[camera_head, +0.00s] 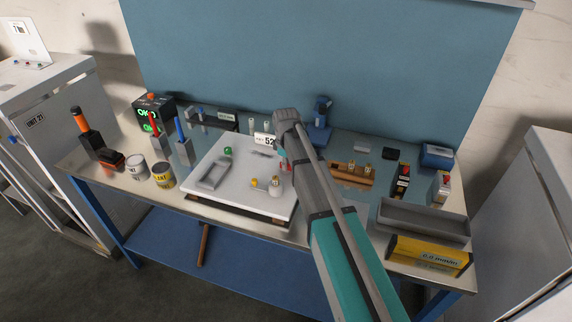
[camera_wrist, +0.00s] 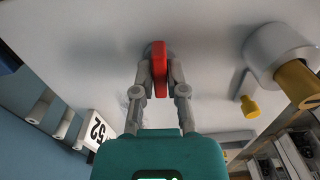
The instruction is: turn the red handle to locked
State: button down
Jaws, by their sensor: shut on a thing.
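The red handle (camera_wrist: 159,64) shows in the wrist view, upright in the picture on a round grey base on a pale panel. My gripper (camera_wrist: 160,78) has a finger on each side of it and is shut on it. In the head view my arm hides most of the handle and the gripper; a small red bit (camera_head: 283,156) shows just left of the arm. The white panel (camera_head: 232,205) lies on the bench, with a tag marked 52 (camera_head: 265,140) at its back edge. I cannot read any locked mark.
On the panel are a green knob (camera_head: 228,150), a grey tray-like part (camera_head: 213,174) and a yellow knob (camera_head: 254,183). Paint cans (camera_head: 162,175) and screwdriver-like tools stand left. A grey bin (camera_head: 424,222) and a yellow box (camera_head: 429,254) are at front right.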

jog(key=c, duration=0.7)
grip_release()
jog(key=shift+m, duration=0.4)
